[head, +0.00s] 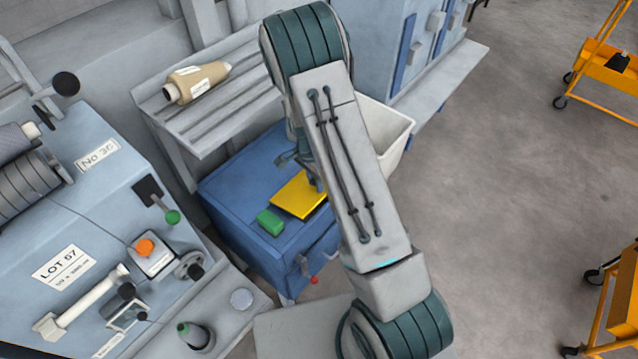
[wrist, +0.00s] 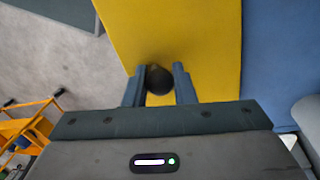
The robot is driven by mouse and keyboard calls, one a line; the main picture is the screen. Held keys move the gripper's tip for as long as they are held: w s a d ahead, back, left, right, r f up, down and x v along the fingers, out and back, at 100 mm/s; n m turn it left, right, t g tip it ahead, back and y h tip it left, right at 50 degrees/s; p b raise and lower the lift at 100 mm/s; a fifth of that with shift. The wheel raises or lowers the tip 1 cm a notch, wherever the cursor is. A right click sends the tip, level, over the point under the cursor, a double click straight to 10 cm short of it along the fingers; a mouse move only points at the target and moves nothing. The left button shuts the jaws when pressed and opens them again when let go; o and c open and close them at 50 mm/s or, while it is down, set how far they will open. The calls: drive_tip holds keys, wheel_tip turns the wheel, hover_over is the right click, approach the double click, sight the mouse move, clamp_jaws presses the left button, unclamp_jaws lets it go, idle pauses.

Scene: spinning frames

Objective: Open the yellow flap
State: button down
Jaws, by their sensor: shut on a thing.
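The yellow flap (head: 297,194) lies on top of the blue cabinet (head: 255,185) in the head view, partly covered by my arm. In the wrist view the yellow flap (wrist: 195,35) fills the middle, with a dark round knob (wrist: 159,79) on it. My gripper (wrist: 159,82) has one finger on each side of the knob and is shut on it. In the head view my gripper is mostly hidden behind my arm. I cannot tell whether the flap is raised at all.
A green block (head: 270,222) sits on the cabinet beside the flap. A slatted shelf (head: 200,125) with a tan cone (head: 197,81) stands behind it, and a pale bin (head: 395,133) to the right. A machine (head: 75,210) stands left. Open floor (head: 520,190) lies right, with orange carts (head: 608,70).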

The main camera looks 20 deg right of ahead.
sight(309, 186)
drive_tip(key=shift+w+a+r, duration=0.35)
drive_tip(key=shift+w+r, duration=0.15)
drive_tip(key=shift+r, duration=0.05)
drive_tip(key=shift+w+a+r, duration=0.35)
drive_tip(key=shift+w+r, duration=0.1)
drive_tip(key=shift+r, duration=0.1)
drive_tip(key=shift+w+a+r, duration=0.2)
drive_tip(key=shift+a+r, duration=0.05)
drive_tip(key=shift+a, duration=0.05)
drive_tip(key=c, duration=1.4)
unclamp_jaws()
drive_tip(key=shift+o, duration=0.7)
drive_tip(key=shift+w+a+f, duration=0.1)
drive_tip(key=shift+a+f, duration=0.05)
drive_tip(key=shift+a, duration=0.05)
drive_tip(key=shift+d, duration=0.15)
drive_tip(key=shift+d, duration=0.15)
